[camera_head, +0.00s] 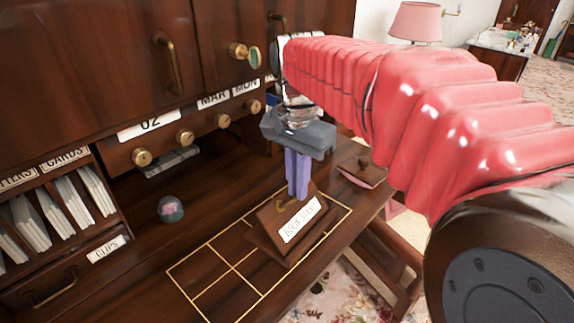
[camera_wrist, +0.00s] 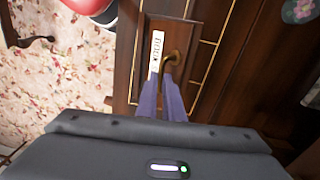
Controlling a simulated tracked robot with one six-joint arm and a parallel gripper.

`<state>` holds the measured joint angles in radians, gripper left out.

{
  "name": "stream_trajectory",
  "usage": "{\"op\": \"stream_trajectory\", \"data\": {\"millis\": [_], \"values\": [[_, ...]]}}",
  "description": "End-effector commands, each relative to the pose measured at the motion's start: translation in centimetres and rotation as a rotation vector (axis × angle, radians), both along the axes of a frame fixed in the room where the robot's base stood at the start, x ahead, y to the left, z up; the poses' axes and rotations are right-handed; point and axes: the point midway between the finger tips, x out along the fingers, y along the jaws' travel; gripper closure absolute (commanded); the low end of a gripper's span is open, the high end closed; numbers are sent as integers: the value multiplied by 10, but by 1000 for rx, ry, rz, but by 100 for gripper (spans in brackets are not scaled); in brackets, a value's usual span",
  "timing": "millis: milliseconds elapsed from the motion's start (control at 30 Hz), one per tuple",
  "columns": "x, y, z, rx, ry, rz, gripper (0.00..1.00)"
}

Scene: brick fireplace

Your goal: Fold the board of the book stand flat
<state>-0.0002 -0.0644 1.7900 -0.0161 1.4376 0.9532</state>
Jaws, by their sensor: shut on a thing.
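The book stand is dark wood and sits on the desk top, on a gold-lined grid. Its board (camera_head: 272,222) is tilted up from the base (camera_head: 262,245) and carries a white "BOOK STAND" label (camera_head: 299,219). In the wrist view the board (camera_wrist: 186,33) lies ahead of my fingers, with a curved brass pull (camera_wrist: 178,57) on it. My gripper (camera_head: 298,194) points down at the board, its purple fingers shut on the brass pull. The fingertips (camera_wrist: 167,82) partly hide the pull and the label's end.
Card slots (camera_head: 62,205) stand at far left. Brass-knobbed drawers (camera_head: 185,137) and cupboard doors (camera_head: 110,65) rise behind. A dark wooden piece (camera_head: 362,172) lies right of the stand, near the desk edge.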

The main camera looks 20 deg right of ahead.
Motion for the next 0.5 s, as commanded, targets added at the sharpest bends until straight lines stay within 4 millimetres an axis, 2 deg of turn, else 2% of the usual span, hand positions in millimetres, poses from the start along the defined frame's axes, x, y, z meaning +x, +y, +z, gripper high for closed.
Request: {"op": "stream_trajectory", "data": {"millis": [233, 500], "values": [[16, 10, -8, 1, 1, -3, 100], [26, 16, -15, 1, 0, -4, 100]]}}
